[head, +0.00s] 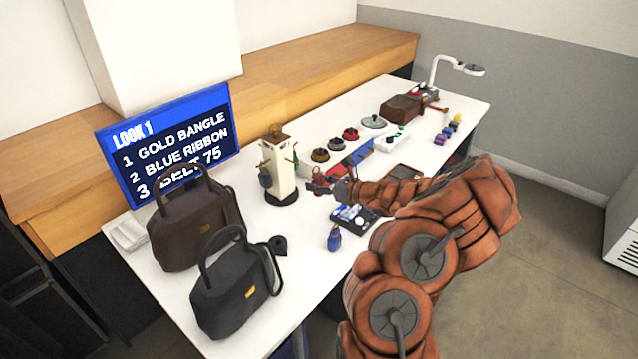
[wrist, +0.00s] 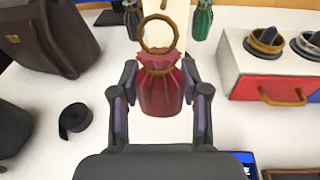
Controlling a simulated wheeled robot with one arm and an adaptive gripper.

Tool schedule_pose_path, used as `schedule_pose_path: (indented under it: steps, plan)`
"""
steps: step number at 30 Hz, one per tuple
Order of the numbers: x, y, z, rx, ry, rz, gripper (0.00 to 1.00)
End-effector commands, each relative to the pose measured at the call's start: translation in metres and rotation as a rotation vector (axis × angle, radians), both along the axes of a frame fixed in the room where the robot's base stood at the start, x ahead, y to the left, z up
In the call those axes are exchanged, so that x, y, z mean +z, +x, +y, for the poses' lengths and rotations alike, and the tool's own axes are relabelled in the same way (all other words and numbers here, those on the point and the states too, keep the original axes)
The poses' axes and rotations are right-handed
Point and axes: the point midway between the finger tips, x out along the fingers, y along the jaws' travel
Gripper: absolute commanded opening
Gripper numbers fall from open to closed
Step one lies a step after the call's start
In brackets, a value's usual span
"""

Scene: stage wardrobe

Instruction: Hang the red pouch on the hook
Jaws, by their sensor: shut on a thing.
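My gripper (wrist: 160,90) is shut on the red pouch (wrist: 161,93), with one finger on each side of it. The pouch is upright, with a tan cord round its neck and a ring standing up above it. In the head view the red pouch (head: 318,174) is at the tip of my gripper (head: 322,188), just right of the cream hook stand (head: 279,175). In the wrist view the stand (wrist: 178,12) is straight behind the ring, and a small brown hook (wrist: 163,4) shows at the top edge. Whether the ring touches the hook cannot be told.
A blue pouch (head: 334,238) stands near the table's front edge.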

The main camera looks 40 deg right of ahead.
Motion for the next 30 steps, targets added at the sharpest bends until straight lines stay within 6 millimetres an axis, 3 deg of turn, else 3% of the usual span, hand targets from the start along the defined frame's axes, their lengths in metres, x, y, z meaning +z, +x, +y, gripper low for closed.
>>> schedule_pose_path:
  steps: [30]
  plan:
    - [-0.006,0.047,0.010,-0.002,0.000,0.000,0.16]
